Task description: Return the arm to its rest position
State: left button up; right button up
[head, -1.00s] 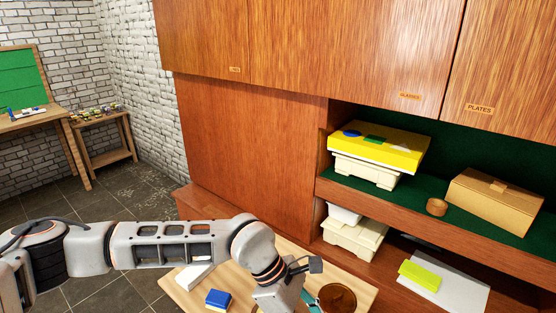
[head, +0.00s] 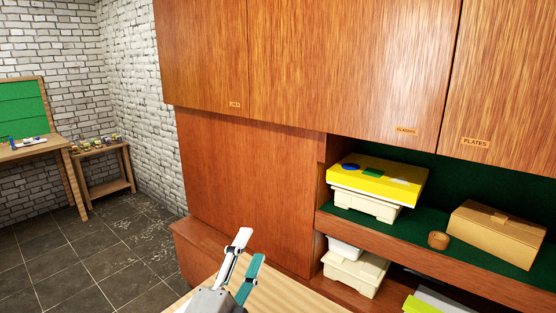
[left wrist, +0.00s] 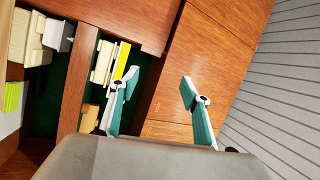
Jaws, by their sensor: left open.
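My left gripper (head: 243,272) shows at the bottom of the head view, above the pale wooden table top (head: 285,300). Its two fingers, with teal pads, are spread apart and point upward in the picture. In the left wrist view the left gripper (left wrist: 158,92) is also open, with nothing between its fingers, and the wooden cabinet fronts (left wrist: 205,75) lie beyond it. Most of my left arm is out of the head view. My right gripper is not in view.
The wall unit has a shelf with a yellow box (head: 378,175) on a cream container, a small round wooden bowl (head: 438,240) and a cardboard box (head: 494,234). Cream bins (head: 356,272) stand below. Closed cabinets hang above. Open tiled floor (head: 95,260) lies left.

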pick_arm(q)
jog(key=s+a+f+n+g+y, duration=0.2)
jog(key=a+f+n+g+y, duration=0.15)
jog(key=a+f, duration=0.5)
jog(key=s+a+f+n+g+y, duration=0.25)
jog(key=a+f+n+y, duration=0.2)
jog(key=a+f, duration=0.4)
jog(key=s+a+f+n+g+y, duration=0.25)
jog(key=s+a+f, duration=0.25)
jog(key=s+a, duration=0.25)
jog(key=s+a+f+n+g+y, duration=0.1)
jog(key=s+a+f+g, duration=0.4)
jog(key=s, duration=0.4)
jog(key=w+d+f+n+t+h, duration=0.1)
jog(key=d+f+n+t+h, duration=0.2)
jog(key=d+f+h, duration=0.5)
jog(key=d+f+t, duration=0.1)
jog(key=d+f, duration=0.5)
jog(key=d, duration=0.1)
jog(key=shift+f+t, duration=0.35)
jog(key=shift+f, duration=0.05)
